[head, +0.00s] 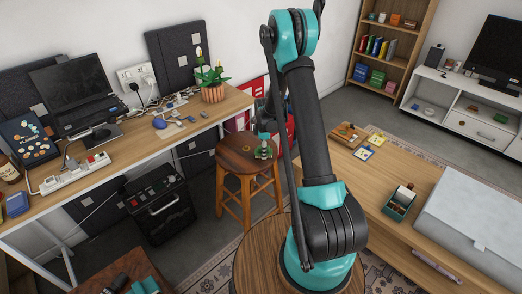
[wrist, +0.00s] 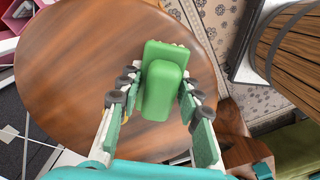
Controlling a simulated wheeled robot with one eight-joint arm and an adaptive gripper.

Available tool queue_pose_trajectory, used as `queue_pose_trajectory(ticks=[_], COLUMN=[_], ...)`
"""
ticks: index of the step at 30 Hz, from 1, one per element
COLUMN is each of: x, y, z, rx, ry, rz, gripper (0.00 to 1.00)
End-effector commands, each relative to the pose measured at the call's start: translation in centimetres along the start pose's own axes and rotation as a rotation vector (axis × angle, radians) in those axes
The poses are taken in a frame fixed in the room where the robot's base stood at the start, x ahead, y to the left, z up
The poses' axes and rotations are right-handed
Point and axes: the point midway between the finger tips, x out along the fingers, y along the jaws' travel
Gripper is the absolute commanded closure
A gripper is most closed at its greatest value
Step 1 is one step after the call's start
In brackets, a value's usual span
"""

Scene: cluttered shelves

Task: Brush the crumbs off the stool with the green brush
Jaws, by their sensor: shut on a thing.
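The round brown wooden stool (head: 230,150) stands between the desk and the low wooden table in the head view. Its seat (wrist: 75,70) fills much of the wrist view. My gripper (wrist: 160,88) is shut on the green brush (wrist: 163,85), with a finger on each side of its handle. Pale bristles show at the brush's far edge. In the head view my gripper (head: 264,148) is over the right part of the seat. I cannot tell whether the bristles touch the wood. I cannot clearly make out crumbs; the gripper and brush cover part of the seat.
The desk (head: 150,150) with a potted plant (head: 212,92) stands left of the stool. A black box (head: 160,205) is on the floor below it. The low table (head: 400,175) is at right, with a small green box (head: 400,203) on it.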

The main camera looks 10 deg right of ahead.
Motion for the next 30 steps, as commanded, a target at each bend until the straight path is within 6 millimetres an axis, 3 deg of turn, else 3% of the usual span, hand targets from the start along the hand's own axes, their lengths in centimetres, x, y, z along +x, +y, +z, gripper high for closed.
queue_pose_trajectory(ticks=[13, 23, 30], x=[-0.1, -0.3, -0.2], y=[-2.0, -2.8, -1.9], z=[1.9, 0.7, -0.1], rx=[0.002, -0.001, -0.002], ry=[-0.005, -0.002, -0.001], rz=[-0.007, -0.004, -0.003], gripper=[1.0, 1.0, 1.0])
